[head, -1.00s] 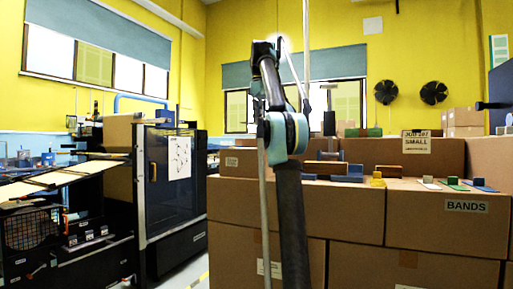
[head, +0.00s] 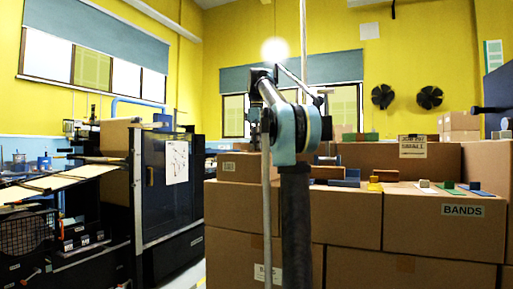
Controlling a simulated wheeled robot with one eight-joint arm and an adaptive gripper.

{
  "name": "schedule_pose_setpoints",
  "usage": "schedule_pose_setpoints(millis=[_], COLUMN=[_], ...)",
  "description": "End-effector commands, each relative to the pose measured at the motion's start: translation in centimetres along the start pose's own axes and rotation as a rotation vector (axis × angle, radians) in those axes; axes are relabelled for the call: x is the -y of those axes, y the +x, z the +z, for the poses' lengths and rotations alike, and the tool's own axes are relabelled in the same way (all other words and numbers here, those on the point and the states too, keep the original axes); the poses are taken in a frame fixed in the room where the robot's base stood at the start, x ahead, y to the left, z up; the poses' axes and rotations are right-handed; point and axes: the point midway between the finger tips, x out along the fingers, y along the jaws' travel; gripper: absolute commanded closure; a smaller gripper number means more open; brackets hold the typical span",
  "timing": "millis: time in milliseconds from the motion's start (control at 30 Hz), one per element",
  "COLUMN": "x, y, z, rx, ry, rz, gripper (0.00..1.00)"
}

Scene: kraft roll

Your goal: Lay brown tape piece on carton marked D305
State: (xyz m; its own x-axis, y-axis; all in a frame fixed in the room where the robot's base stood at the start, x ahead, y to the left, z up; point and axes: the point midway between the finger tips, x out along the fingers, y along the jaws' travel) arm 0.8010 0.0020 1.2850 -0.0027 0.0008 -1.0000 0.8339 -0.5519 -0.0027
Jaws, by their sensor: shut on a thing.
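My gripper (head: 327,148) is small and dark, partly hidden behind my arm's pale blue elbow joint, above the carton tops. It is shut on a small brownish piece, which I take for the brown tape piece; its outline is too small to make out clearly. Below it, a brown block (head: 327,172) lies on the stacked cartons. I cannot read D305 on any carton. A front carton (head: 235,245) has a white label (head: 262,273) too small to read, partly covered by my arm.
The carton marked BANDS (head: 425,228) stands at right, with yellow (head: 384,175), green (head: 448,187) and blue items on the row. Behind is a carton marked SMALL (head: 385,158).

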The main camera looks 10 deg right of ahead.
Motion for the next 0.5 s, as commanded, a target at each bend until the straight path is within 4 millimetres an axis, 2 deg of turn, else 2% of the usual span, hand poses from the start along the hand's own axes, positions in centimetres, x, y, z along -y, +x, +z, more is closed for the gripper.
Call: schedule_pose_setpoints(millis=[433,500], x=[-0.06,-0.08], y=[0.53,0.48], z=[0.05,0.06], rx=[0.0,0.0], ry=[0.001,0.001], rz=[0.0,0.0], gripper=[1.0,0.78])
